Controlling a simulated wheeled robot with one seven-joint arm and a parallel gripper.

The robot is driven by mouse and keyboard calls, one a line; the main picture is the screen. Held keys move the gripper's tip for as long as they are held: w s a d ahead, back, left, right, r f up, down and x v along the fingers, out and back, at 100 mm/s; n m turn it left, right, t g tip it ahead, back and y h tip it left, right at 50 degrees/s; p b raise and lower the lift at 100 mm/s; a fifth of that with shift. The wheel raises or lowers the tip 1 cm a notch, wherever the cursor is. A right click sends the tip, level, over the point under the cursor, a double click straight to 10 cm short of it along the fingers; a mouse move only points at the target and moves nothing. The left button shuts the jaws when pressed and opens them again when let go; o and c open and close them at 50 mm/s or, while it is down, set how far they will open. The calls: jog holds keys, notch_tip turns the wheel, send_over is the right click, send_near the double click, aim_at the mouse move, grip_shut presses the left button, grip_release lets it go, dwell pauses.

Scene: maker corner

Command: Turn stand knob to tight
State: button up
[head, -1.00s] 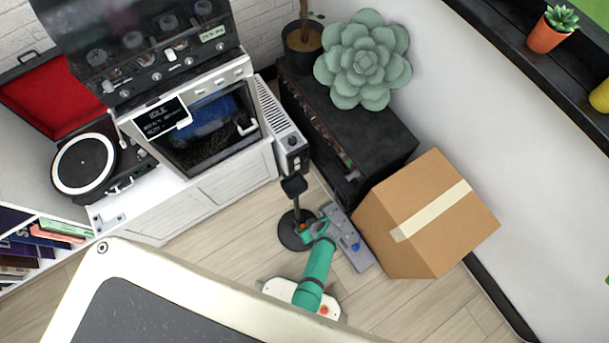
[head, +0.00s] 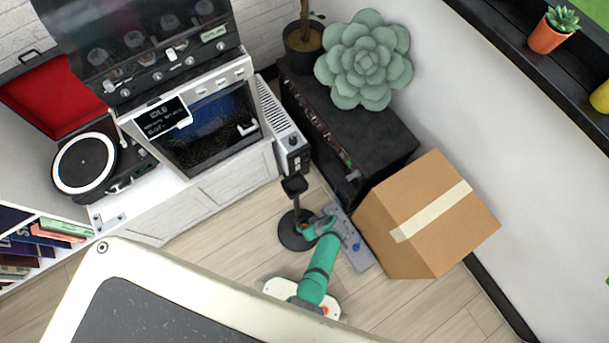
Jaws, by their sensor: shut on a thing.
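A dark stand with a round black base (head: 292,239) stands on the wood floor near the picture's middle. Its thin post rises to a black head (head: 295,187). My green arm reaches up from the lower middle, and my gripper (head: 308,229) is at the stand's post, just above the right side of the base. It is shut on the stand knob, which is mostly hidden by the gripper and too small to read. The knob's turn angle cannot be made out.
A grey panel with a blue button (head: 357,246) lies right of my gripper. A cardboard box (head: 400,260) stands beside it, close to the arm. A black cabinet (head: 385,135) and a white oven unit (head: 235,190) are behind. Floor is open at the lower right.

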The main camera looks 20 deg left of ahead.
jog(key=shift+d, duration=0.1)
jog(key=o, duration=1)
jog(key=shift+o, duration=0.2)
jog(key=v, duration=1.1)
jog(key=shift+f, duration=0.1)
